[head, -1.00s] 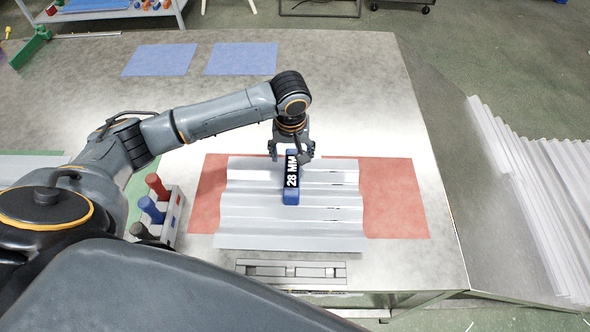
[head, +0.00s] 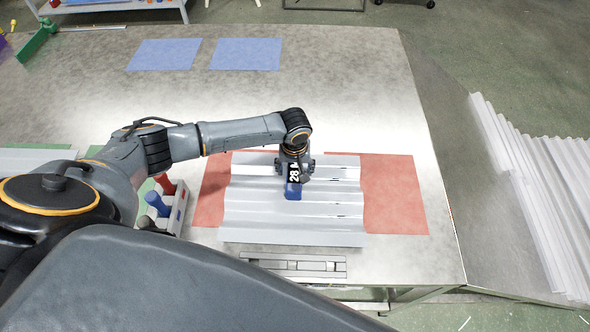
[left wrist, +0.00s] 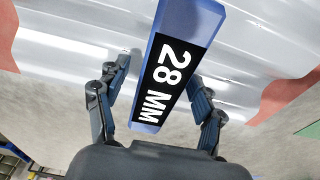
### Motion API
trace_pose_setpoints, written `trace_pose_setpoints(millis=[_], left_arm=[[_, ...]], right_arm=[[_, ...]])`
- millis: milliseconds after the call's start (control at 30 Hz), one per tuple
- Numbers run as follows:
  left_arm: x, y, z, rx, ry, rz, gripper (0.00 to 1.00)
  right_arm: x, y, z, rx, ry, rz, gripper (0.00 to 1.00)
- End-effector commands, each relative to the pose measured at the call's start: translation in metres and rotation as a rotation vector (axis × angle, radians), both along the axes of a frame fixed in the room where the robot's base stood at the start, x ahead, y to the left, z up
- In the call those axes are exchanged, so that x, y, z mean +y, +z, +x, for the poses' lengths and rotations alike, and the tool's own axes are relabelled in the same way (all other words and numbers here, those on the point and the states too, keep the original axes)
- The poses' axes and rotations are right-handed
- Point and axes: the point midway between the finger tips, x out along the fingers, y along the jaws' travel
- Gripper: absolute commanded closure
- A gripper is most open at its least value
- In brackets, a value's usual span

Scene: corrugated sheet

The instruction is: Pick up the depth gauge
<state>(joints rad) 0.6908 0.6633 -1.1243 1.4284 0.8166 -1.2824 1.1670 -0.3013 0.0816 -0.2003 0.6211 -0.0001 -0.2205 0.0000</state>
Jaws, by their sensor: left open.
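The depth gauge is a blue bar with a black label reading 28 MM. In the head view the gauge (head: 293,191) lies on the corrugated sheet (head: 255,216), its far end hidden under my left gripper (head: 294,170). In the left wrist view the gauge (left wrist: 182,50) runs between the two fingers of the left gripper (left wrist: 160,90). The fingers are open, one on each side of the bar, with a gap visible on both sides. My right gripper is not in view.
The sheet lies on a red mat (head: 395,195) on the metal table. A rack with red, blue and dark-handled tools (head: 165,205) stands to the left of it. Two blue mats (head: 245,54) lie farther back. A metal bar fixture (head: 300,265) sits at the front edge.

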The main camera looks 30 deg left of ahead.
Motion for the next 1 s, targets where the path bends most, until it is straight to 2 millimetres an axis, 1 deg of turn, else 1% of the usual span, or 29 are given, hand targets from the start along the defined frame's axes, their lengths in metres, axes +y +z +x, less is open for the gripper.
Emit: trace_pose_setpoints(millis=[67, 100, 267, 300, 367, 400, 433, 767, 867, 967, 1000], left_arm=[[0.000, 0.000, 0.000, 0.000, 0.000, 0.000, 0.32], [0.000, 0.000, 0.000, 0.000, 0.000, 0.000, 0.36], [0.000, 0.000, 0.000, 0.000, 0.000, 0.000, 0.69], [0.000, 0.000, 0.000, 0.000, 0.000, 0.000, 0.77], [0.000, 0.000, 0.000, 0.000, 0.000, 0.000, 0.89], [0.000, 0.000, 0.000, 0.000, 0.000, 0.000, 0.97], [0.000, 0.000, 0.000, 0.000, 0.000, 0.000, 1.00], [0.000, 0.003, 0.001, -0.002, 0.000, -0.001, 1.00], [-0.001, 0.009, 0.001, -0.004, 0.001, -0.003, 1.00], [-0.001, 0.021, 0.002, -0.005, -0.001, -0.003, 1.00], [0.000, 0.028, 0.002, -0.006, -0.001, -0.003, 1.00]], right_arm=[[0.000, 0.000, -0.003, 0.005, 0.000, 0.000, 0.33], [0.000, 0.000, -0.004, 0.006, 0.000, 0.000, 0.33], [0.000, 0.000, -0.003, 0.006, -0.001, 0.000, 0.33], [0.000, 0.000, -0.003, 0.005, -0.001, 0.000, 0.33], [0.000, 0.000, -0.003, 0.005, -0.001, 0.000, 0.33], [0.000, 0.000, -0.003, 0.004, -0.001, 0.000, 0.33], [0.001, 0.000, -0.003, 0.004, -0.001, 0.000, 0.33], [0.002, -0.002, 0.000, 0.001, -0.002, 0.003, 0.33], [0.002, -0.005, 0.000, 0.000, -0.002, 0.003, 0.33], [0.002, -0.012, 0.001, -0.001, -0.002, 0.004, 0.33], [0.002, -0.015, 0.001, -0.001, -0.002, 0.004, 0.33]])
